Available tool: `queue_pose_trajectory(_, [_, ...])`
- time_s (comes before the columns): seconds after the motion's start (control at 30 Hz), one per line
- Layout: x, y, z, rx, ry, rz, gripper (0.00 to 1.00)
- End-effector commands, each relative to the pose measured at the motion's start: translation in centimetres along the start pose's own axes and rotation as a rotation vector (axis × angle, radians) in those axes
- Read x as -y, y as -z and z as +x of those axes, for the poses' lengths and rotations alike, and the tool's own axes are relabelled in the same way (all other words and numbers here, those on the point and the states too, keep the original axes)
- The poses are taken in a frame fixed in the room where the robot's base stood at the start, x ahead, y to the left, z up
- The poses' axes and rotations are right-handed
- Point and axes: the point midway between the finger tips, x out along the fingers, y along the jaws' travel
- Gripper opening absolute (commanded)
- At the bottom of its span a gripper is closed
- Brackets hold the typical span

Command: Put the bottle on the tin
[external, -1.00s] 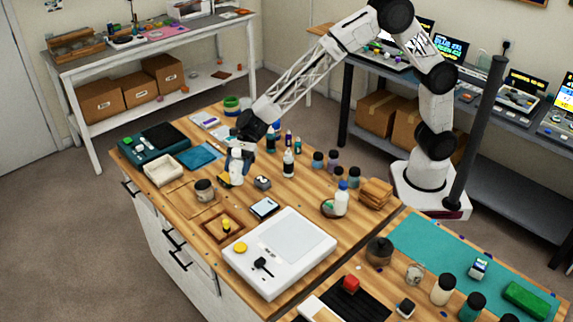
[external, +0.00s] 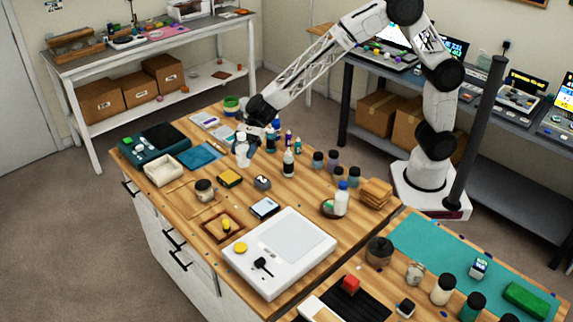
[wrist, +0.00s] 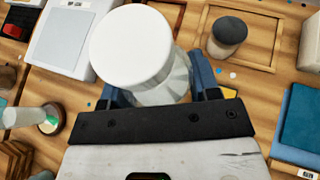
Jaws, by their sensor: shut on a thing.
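My gripper (external: 248,143) is shut on a white bottle (external: 242,156) with a white cap. The bottle hangs near the far left part of the wooden bench, apparently above its surface. In the wrist view the bottle (wrist: 130,48) sits between the two blue fingers, its round cap facing the camera. A small yellow-topped, dark-sided box (external: 229,178) lies on the bench below and left of the bottle; it may be the tin, but I cannot tell for sure. A part of it shows beside the right finger in the wrist view (wrist: 229,93).
A dark-lidded jar (external: 204,190) stands on a wooden board. A small grey object (external: 262,183) lies right of the yellow-topped box. A dark-capped bottle (external: 288,163) and several jars stand to the right. A white scale-like device (external: 280,252) fills the front.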

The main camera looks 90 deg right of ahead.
Motion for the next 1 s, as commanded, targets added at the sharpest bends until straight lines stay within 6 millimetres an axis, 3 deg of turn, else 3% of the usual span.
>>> queue_pose_trajectory(0.27, [1.5, -0.5, 1.2, 0.000, 0.000, 0.000, 0.28])
queue_pose_trajectory(1.0, [8.5, -2.6, 6.9, 0.000, 0.000, 0.000, 0.28])
